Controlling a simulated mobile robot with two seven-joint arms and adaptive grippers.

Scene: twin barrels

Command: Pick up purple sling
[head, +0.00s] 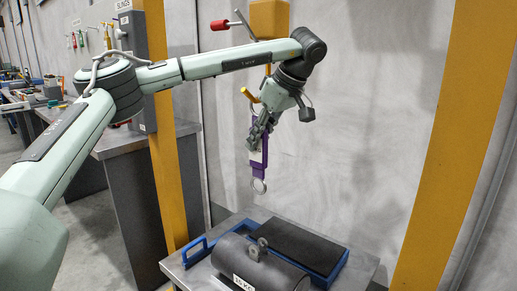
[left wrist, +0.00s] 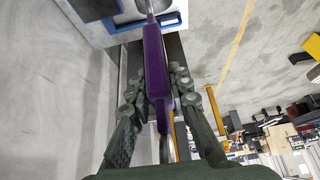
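The purple sling (head: 259,168) hangs upright in front of the grey wall, with a pale label and a metal ring at its lower end. My left gripper (head: 257,138) is at its upper part, one finger covering some of it. In the left wrist view the sling (left wrist: 158,55) runs between the fingertips of my left gripper (left wrist: 158,75), which look closed in against both sides. My right gripper is not in view.
Below stands a grey table (head: 352,272) with a blue tray (head: 330,276) and a dark cylindrical weight (head: 262,268). Yellow posts (head: 168,185) (head: 440,170) stand at both sides. A red-handled peg (head: 222,25) and another hanging ring (head: 237,17) are higher up.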

